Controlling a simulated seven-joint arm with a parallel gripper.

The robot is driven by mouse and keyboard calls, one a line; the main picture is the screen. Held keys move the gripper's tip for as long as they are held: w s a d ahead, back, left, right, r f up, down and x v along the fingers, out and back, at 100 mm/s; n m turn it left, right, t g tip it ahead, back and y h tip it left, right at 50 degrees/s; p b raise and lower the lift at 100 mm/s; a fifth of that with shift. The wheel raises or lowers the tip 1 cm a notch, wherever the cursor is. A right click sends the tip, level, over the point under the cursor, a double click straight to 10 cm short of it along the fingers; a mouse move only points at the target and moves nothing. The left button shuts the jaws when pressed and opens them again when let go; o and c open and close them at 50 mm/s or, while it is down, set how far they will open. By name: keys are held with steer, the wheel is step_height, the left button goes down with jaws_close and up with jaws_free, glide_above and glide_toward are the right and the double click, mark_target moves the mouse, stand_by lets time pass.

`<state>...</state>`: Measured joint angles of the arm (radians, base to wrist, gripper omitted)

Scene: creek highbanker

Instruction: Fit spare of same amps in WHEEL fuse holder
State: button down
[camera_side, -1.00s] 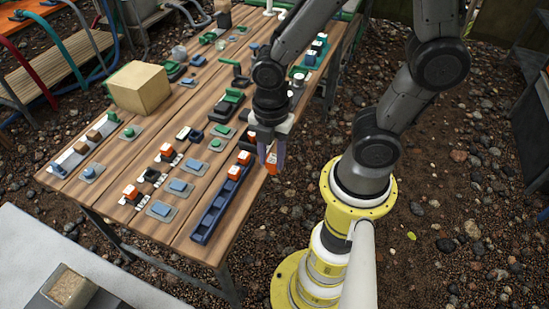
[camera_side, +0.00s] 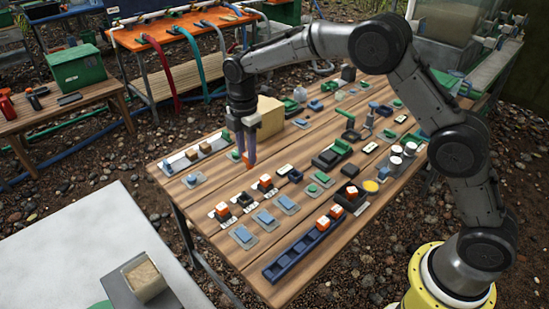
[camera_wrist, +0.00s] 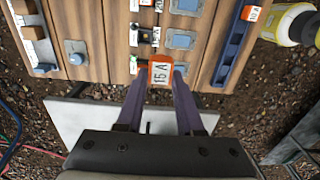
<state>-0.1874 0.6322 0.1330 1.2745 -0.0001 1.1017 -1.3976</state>
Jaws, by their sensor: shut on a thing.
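My gripper (camera_side: 247,160) is shut on an orange fuse (camera_wrist: 160,74) marked "15 A" and holds it over the left part of the wooden table. In the side view the fuse is small between the fingertips. A black fuse holder (camera_side: 243,200) with no orange fuse in it stands in a row on the table. It also shows in the wrist view (camera_wrist: 147,38), beyond the held fuse. Orange fuses (camera_side: 222,210) (camera_side: 265,183) sit on either side of it. The holder labels are too small to read. A blue tray (camera_side: 285,265) holds orange fuses (camera_side: 323,223) at its far end.
Blue switches on grey plates (camera_side: 243,236) lie between the holder row and the tray. A tan block (camera_side: 268,120) stands behind my gripper. A rail with tan blocks (camera_side: 193,157) lies left. More green and black parts crowd the right half.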

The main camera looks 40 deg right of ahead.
steer(key=w+f, duration=0.4)
steer(key=f, duration=0.8)
steer(key=shift+f, duration=0.3)
steer(key=shift+f, duration=0.25)
steer(key=shift+f, duration=0.5)
steer(key=shift+f, duration=0.2)
stand_by(0.7)
steer(key=shift+f, duration=0.45)
steer(key=shift+f, duration=0.65)
stand_by(0.7)
